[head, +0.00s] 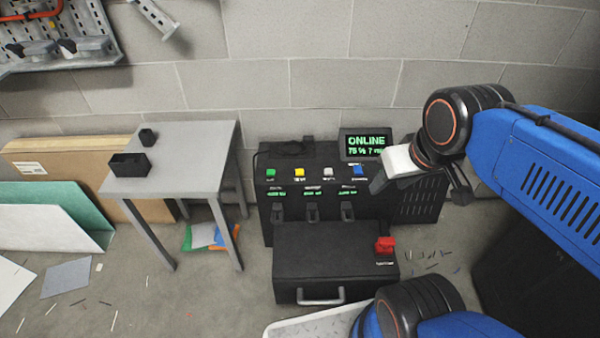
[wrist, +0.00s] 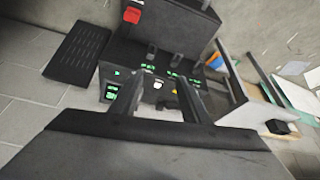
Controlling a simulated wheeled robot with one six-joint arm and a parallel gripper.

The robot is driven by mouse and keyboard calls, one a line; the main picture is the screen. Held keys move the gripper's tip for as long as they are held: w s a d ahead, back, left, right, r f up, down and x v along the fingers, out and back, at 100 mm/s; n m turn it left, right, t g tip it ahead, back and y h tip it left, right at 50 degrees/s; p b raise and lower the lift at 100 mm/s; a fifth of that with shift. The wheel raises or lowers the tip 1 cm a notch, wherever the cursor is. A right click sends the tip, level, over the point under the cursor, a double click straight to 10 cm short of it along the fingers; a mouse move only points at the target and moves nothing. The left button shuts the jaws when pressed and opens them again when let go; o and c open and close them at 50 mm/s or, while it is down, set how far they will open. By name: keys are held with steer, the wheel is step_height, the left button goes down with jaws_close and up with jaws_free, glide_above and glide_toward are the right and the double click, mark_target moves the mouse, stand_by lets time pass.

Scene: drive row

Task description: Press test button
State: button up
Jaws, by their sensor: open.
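The black machine (head: 285,220) stands against the wall with a row of buttons on its upper panel. From left to right these are a green button (head: 271,173), a yellow button (head: 299,173), a white button (head: 328,173) and a blue button (head: 358,170). Their labels are too small to read, so I cannot tell which is the test button. My gripper (wrist: 156,92) is open and empty. In the wrist view its two dark fingers point toward the panel. In the head view it is at the panel's right side, close to the blue button, partly hidden by my arm.
A screen (head: 366,144) on the machine reads ONLINE. A red switch (head: 385,244) sits on the lower front box (head: 330,265), which has a handle. Several hooded levers stand below the buttons. A grey table (head: 205,160) with two small black boxes stands left.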

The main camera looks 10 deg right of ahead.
jaws_close()
stand_by(1.7)
